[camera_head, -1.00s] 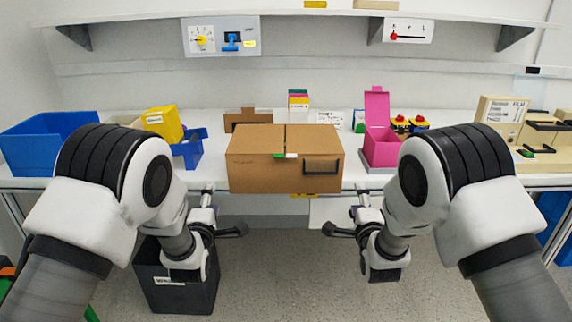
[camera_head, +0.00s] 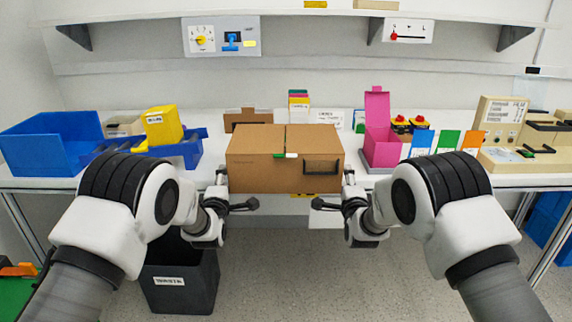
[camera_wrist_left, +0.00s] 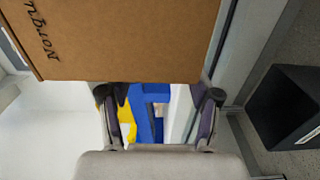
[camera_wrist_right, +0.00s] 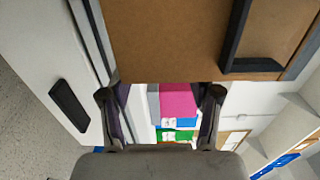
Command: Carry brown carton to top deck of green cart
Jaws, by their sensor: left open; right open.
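The brown carton (camera_head: 285,160) sits closed at the front of the white bench, with dark handle slots on it. Its side also shows in the left wrist view (camera_wrist_left: 120,40) and the right wrist view (camera_wrist_right: 165,40). My left gripper (camera_head: 222,180) is open and empty beside the carton's left side. My right gripper (camera_head: 348,182) is open and empty beside its right side. Whether the fingertips touch the carton I cannot tell. A green surface (camera_head: 14,297) shows at the lower left edge, perhaps the green cart; most of it is out of view.
A dark bin (camera_head: 180,280) stands on the floor below the bench. Blue bins (camera_head: 50,140) and a yellow box (camera_head: 162,125) lie left of the carton. A pink box (camera_head: 380,145) and coloured cards (camera_head: 447,142) stand to the right. A shelf (camera_head: 290,10) runs above.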

